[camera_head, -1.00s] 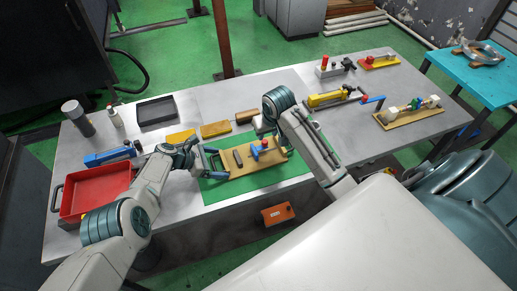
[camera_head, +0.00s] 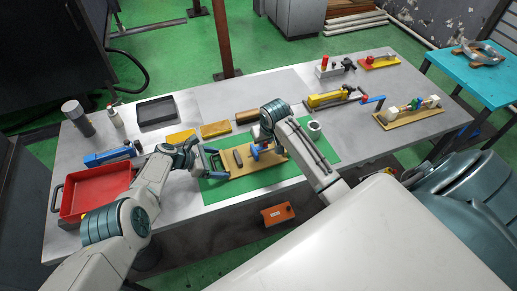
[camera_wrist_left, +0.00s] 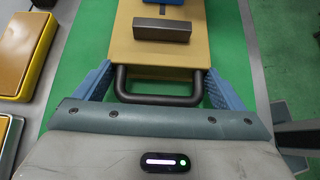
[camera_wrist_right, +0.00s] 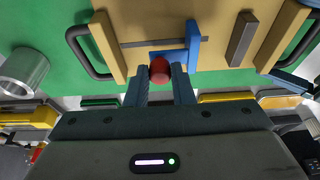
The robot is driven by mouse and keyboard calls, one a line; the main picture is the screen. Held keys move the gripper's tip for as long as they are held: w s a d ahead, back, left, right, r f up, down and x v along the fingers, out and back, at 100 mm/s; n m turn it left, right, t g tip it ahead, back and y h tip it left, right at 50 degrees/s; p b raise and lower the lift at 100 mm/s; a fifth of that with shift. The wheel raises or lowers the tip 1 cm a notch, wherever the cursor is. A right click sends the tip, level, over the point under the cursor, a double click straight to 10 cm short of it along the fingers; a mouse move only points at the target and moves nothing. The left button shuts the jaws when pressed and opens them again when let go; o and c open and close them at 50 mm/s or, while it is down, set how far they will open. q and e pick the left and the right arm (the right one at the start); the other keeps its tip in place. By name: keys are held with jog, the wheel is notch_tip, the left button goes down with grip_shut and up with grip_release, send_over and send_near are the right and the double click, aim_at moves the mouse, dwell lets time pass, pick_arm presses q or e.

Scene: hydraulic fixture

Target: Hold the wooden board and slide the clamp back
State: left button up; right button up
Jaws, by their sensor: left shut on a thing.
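The wooden board (camera_head: 235,170) lies on a green mat (camera_head: 290,172), with a dark block (camera_wrist_left: 161,30) on it. My left gripper (camera_head: 207,163) is shut on the black handle (camera_wrist_left: 158,100) at the board's left end, a blue finger at each side. The blue clamp (camera_wrist_right: 193,45), with a dark rod (camera_wrist_right: 150,42) and a red knob (camera_wrist_right: 159,70), is on the board's right part. My right gripper (camera_wrist_right: 161,84) has its two fingers on either side of the red knob. Whether they press on it is unclear. In the head view my right arm partly hides the clamp.
A metal cylinder (camera_head: 314,129) stands right of the board. Behind are a yellow-brown block (camera_head: 215,129) and a yellow clamp fixture (camera_head: 328,98). A red tray (camera_head: 95,190) is at the left.

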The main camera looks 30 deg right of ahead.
jog(key=shift+c, duration=1)
jog(key=shift+s+d, duration=0.2)
jog(key=shift+d, duration=0.75)
jog(key=shift+s+d, duration=0.2)
jog(key=shift+d, duration=0.7)
jog(key=shift+s+d, duration=0.2)
jog(key=shift+d, duration=0.75)
jog(key=shift+s+d, duration=0.1)
jog(key=shift+d, duration=0.25)
jog(key=o, duration=1)
jog(key=v, duration=1.2)
